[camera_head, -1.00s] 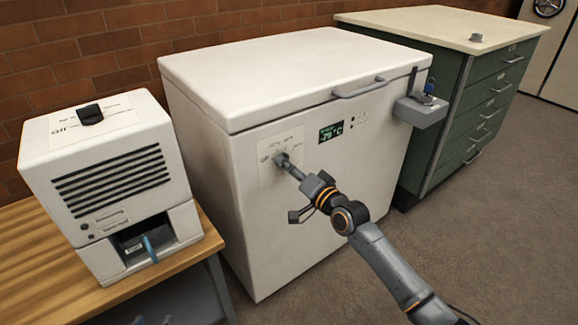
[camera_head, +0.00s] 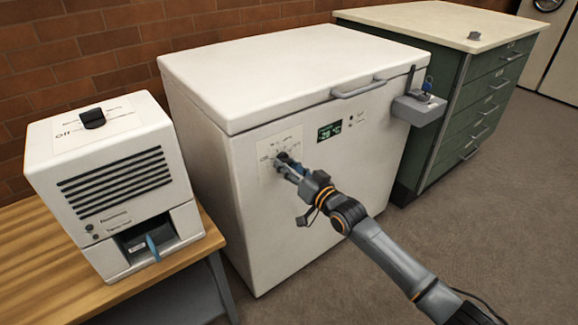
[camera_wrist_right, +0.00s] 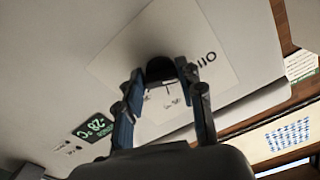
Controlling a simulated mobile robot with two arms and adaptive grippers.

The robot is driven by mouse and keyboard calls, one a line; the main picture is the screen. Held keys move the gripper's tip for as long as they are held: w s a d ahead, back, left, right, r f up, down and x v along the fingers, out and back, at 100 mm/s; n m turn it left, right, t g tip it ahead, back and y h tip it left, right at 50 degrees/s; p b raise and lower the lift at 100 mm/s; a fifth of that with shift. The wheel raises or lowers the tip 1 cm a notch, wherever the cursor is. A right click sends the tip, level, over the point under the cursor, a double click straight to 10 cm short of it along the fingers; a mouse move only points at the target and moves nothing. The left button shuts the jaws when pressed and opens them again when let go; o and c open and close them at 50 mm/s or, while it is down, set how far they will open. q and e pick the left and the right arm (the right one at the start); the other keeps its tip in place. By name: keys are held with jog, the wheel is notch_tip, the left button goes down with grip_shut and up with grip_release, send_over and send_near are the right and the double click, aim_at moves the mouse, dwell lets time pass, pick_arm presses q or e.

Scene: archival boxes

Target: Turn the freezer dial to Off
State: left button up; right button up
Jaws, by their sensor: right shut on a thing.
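The white chest freezer (camera_head: 300,80) has a pale dial plate (camera_head: 265,172) on its front. The dark freezer dial (camera_wrist_right: 160,68) shows in the right wrist view between two blue-grey fingers, with "Off" printed on the plate to its right. My right gripper (camera_head: 285,163) is shut on the dial at the freezer front; it also shows in the right wrist view (camera_wrist_right: 163,82). In the head view the fingers mostly hide the dial, so its pointer setting cannot be read. My left gripper is not in view.
A green display (camera_head: 329,131) sits right of the dial plate. A grey holder (camera_head: 419,110) with a blue-topped item juts from the freezer's right side. A white slatted device (camera_head: 115,185) with its own black knob stands on a wooden table at left. A green drawer cabinet (camera_head: 480,100) stands at right.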

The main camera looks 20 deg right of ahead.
jog(key=shift+f, duration=0.2)
jog(key=o, duration=1.2)
jog(key=shift+r, duration=0.1)
jog(key=shift+c, duration=0.2)
jog(key=v, duration=1.2)
